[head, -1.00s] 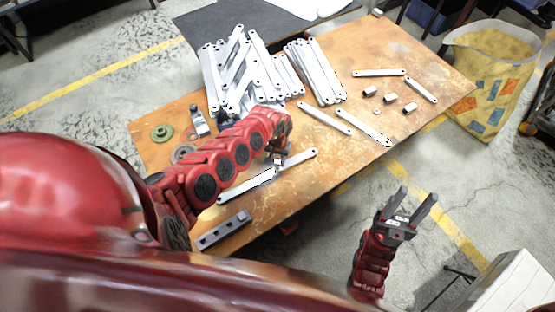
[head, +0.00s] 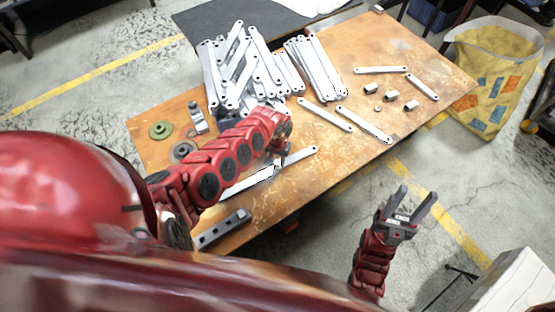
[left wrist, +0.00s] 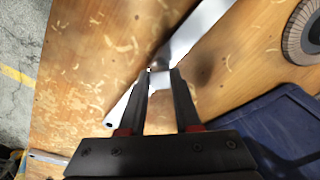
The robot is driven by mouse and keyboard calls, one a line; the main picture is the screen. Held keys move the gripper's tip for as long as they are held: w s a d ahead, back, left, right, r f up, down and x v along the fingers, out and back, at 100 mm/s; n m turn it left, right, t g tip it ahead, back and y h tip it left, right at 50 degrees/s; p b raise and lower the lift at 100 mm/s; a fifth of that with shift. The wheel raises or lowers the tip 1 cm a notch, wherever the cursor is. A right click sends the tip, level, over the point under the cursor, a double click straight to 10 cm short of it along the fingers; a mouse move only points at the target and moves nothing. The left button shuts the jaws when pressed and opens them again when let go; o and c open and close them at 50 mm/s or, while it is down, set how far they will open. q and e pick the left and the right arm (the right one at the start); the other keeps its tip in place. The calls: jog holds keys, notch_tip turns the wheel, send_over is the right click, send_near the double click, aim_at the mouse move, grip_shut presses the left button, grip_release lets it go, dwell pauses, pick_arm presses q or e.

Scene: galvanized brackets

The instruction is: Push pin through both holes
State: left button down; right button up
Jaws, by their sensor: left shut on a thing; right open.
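My left gripper (head: 278,162) is low over the table's near side, at two pale metal brackets. One bracket (head: 300,156) runs right from the fingertips and the other (head: 243,184) runs left; their holes at the grip are hidden. In the left wrist view, the fingers (left wrist: 160,76) are shut on a small bright metal piece (left wrist: 160,80), apparently the pin, over the bracket strip (left wrist: 200,32). I cannot tell whether the pin is in either hole. My right gripper (head: 412,205) is open and empty, off the table's near right edge.
Stacked brackets (head: 240,72) fill the table's back left, with loose brackets (head: 325,114) and short metal tubes (head: 392,95) to the right. A yellow bin (head: 490,75) stands right.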

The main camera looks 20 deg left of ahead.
pick_arm(q)
jog(key=shift+f, duration=0.45)
dwell(0.3)
jog(key=c, duration=0.5)
grip_release()
notch_tip(320, 180, up, 17)
jog(key=p, duration=0.7)
jog(key=shift+r+p, duration=0.2)
jog(key=shift+p, duration=0.15)
